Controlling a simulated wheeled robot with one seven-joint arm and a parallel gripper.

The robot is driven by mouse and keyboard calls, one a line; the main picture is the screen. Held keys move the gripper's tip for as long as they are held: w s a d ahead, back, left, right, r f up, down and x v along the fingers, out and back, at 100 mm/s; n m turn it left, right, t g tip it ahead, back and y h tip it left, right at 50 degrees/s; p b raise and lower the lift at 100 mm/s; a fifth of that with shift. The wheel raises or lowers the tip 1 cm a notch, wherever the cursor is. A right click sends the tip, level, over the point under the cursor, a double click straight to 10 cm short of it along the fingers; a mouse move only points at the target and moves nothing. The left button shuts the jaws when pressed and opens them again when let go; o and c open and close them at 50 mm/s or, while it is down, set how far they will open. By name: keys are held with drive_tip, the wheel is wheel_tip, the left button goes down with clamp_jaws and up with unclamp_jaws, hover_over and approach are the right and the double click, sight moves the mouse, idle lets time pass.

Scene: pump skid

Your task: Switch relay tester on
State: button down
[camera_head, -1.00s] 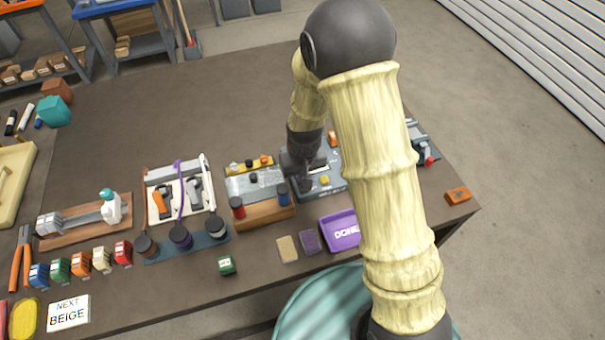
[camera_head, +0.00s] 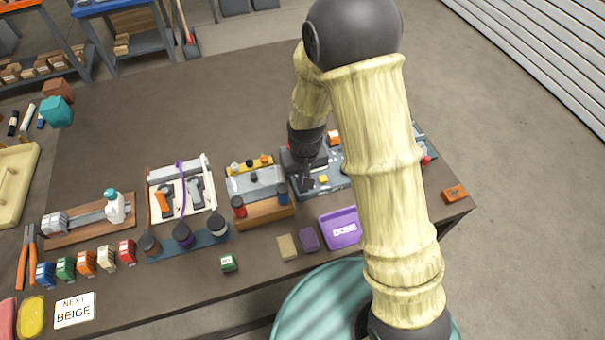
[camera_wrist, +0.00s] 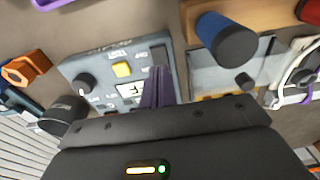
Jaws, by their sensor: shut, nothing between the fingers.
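The relay tester, taken to be the blue-grey box (camera_head: 335,181) with a yellow button (camera_head: 323,180), sits on the bench, partly hidden by my arm in the head view. In the wrist view the tester's panel (camera_wrist: 96,72) shows the yellow button (camera_wrist: 122,69), a dark knob (camera_wrist: 84,88), white labels and a dark slot-like switch (camera_wrist: 158,53) near its edge. My gripper (camera_head: 306,186) is shut and empty, pointing down at the tester's left part. In the wrist view its fingertips (camera_wrist: 157,72) are by the dark switch; I cannot tell whether they touch it.
Left of the tester, a wooden stand (camera_head: 262,213) holds a red and a blue cylinder (camera_head: 282,193), close to my gripper. A purple DONE tray (camera_head: 341,229) lies in front, and an orange block (camera_head: 455,193) at the right.

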wheel_tip(320, 180, up, 2)
drive_tip(key=shift+d+p, duration=0.1)
drive_tip(key=shift+p, duration=0.35)
drive_tip(key=shift+r+b, duration=0.35)
drive_tip(key=shift+b, duration=0.05)
wheel_tip(320, 180, up, 9)
drive_tip(key=s, duration=0.1)
drive_tip(key=shift+s+f, duration=0.2)
drive_tip(key=shift+s+d+b, duration=0.1)
drive_tip(key=shift+d+b, duration=0.1)
drive_tip(key=shift+b, duration=0.15)
drive_tip(key=shift+w+a+t+b, duration=0.2)
drive_tip(key=shift+w+t+b, duration=0.1)
drive_tip(key=shift+w+b, duration=0.45)
drive_tip(key=shift+f, duration=0.1)
approach(304, 192)
drive_tip(key=w+f, duration=0.1)
drive_tip(key=f, duration=0.1)
drive_tip(key=w+f, duration=0.2)
drive_tip(key=w+a+f, duration=0.1)
drive_tip(key=f, duration=0.1)
drive_tip(key=shift+w+f, duration=0.2)
drive_tip(key=shift+w, duration=0.05)
